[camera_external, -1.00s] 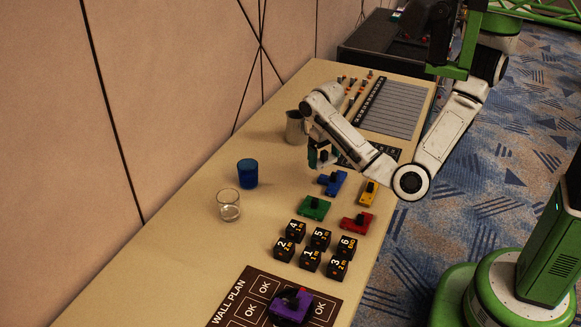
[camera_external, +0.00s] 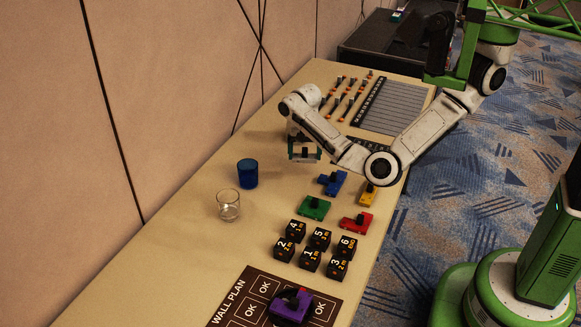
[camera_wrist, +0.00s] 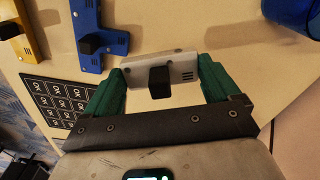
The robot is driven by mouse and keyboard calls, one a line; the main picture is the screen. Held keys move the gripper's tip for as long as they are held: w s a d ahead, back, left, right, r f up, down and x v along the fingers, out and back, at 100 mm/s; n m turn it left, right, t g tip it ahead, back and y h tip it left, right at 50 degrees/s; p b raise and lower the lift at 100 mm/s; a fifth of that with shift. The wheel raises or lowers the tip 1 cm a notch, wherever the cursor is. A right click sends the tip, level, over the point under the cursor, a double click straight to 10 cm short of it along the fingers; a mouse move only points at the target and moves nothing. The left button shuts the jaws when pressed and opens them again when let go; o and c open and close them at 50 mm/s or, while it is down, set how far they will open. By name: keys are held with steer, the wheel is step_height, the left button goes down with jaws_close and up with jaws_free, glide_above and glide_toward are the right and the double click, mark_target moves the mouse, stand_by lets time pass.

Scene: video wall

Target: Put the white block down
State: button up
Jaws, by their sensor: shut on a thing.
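My gripper (camera_external: 304,153) is over the table, left of the blue block in the external view. In the wrist view its two green fingers (camera_wrist: 160,84) are shut on the ends of the white block (camera_wrist: 184,67), which has a black knob on it. The white block (camera_external: 304,157) shows only as a small pale strip between the fingers in the external view. It looks level. I cannot tell whether its underside touches the table.
A blue cup (camera_external: 247,173) and a clear glass (camera_external: 228,206) stand left of my gripper. Blue (camera_external: 334,182), green (camera_external: 314,207), yellow (camera_external: 368,193) and red (camera_external: 357,223) blocks lie to the right and nearer. Bare tabletop (camera_external: 192,230) lies along the wall side.

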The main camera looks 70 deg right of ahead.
mark_target(295, 154)
steer(key=w+f, duration=0.1)
steer(key=f, duration=0.1)
steer(key=w+f, duration=0.2)
steer(key=shift+w+f, duration=0.35)
steer(key=shift+f, duration=1.5)
steer(key=shift+f, duration=0.2)
steer(key=o, duration=0.9)
steer(key=shift+o, duration=0.2)
step_height(295, 154, up, 12)
steer(key=shift+r, duration=0.2)
